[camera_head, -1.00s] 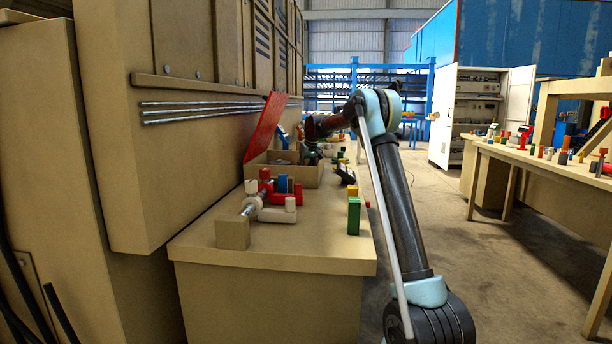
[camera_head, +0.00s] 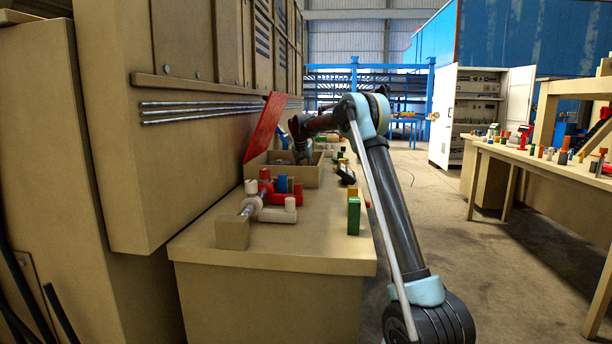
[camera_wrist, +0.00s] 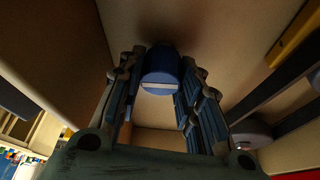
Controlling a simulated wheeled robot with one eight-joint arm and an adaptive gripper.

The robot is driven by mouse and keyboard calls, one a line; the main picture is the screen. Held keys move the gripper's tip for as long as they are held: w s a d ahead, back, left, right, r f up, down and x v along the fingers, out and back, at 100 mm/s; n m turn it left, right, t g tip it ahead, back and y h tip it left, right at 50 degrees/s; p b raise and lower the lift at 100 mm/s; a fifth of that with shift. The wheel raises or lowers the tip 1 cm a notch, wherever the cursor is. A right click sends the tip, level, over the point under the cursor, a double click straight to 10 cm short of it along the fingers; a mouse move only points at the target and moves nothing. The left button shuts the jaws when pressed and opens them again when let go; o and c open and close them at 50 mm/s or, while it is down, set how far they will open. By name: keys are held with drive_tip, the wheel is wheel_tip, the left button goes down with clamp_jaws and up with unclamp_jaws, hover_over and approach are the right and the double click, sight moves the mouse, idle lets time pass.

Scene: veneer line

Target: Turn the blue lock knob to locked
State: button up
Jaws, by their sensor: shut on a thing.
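The blue lock knob (camera_wrist: 161,66) shows in the wrist view, standing on a tan surface. A pale line runs across its near face, level in the picture. My gripper (camera_wrist: 160,78) has one finger on each side of the knob and is shut on it. In the head view my gripper (camera_head: 303,152) reaches down at the open tan box with the red lid. The knob cannot be made out there. No locked or unlocked marking is readable.
The open box (camera_head: 312,177) with its raised red lid (camera_head: 266,127) stands against the wall cabinet. Red, white and blue fittings (camera_head: 284,195) and a green-yellow block (camera_head: 354,212) stand nearer on the bench (camera_head: 300,245). The aisle to the right is clear.

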drive_tip(key=shift+m, duration=0.3)
idle(0.4)
drive_tip(key=o, duration=1)
drive_tip(key=shift+o, duration=0.2)
drive_tip(key=v, duration=1.1)
drive_tip(key=shift+s+r, duration=0.2)
drive_tip(key=shift+r, duration=0.15)
drive_tip(key=shift+a, duration=0.15)
